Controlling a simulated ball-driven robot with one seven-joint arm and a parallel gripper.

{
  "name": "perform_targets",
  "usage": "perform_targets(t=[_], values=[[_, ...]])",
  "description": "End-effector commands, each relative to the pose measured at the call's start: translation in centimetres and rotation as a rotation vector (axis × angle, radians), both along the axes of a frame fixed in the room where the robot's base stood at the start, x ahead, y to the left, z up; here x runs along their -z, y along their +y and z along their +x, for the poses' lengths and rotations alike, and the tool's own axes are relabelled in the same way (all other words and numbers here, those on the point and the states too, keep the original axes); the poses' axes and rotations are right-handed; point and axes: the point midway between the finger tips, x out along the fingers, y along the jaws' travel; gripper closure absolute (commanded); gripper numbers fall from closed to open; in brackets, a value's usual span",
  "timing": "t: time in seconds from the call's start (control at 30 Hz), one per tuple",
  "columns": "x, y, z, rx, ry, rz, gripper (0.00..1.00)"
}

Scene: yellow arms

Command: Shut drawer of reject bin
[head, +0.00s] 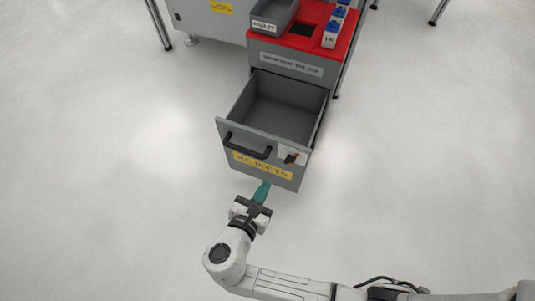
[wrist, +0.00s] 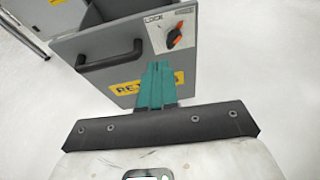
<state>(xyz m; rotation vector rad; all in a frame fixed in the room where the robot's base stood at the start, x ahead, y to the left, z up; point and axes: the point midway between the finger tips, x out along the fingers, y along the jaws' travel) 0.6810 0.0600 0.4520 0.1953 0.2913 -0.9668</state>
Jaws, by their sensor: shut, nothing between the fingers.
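The reject bin's drawer (head: 262,160) is pulled well out of its grey cabinet (head: 297,83) and looks empty. Its grey front has a black bar handle (head: 248,146), a yellow "REJECTS" label (head: 263,164) and a lock plate with a red-and-black knob (head: 291,157). In the wrist view the handle (wrist: 110,56) is at upper left and the lock knob (wrist: 174,38) is at top centre. My gripper (head: 262,188), with teal fingers, is shut and empty. It is just in front of the drawer front, near its lower edge. I cannot tell if the fingertips touch it.
On the cabinet's red top stand a grey tray (head: 272,17) and several small white-and-blue items (head: 331,34). A large light-grey machine (head: 211,20) stands behind at left, with table legs around. The pale floor at left and right of the drawer is clear.

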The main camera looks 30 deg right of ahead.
Motion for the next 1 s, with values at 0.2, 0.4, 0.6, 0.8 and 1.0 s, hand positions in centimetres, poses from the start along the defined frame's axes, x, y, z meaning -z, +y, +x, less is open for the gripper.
perform_targets(t=[0.2, 0.4, 0.6, 0.8, 1.0], values=[[0.6, 0.3, 0.7, -0.042, 0.012, -0.050, 1.00], [1.8, -2.3, 2.5, -0.037, 0.012, -0.048, 1.00], [3.0, -5.4, 4.7, -0.036, 0.010, -0.045, 1.00], [3.5, -8.2, 6.7, -0.036, 0.009, -0.045, 1.00], [3.3, -9.7, 7.9, -0.039, 0.009, -0.045, 1.00]])
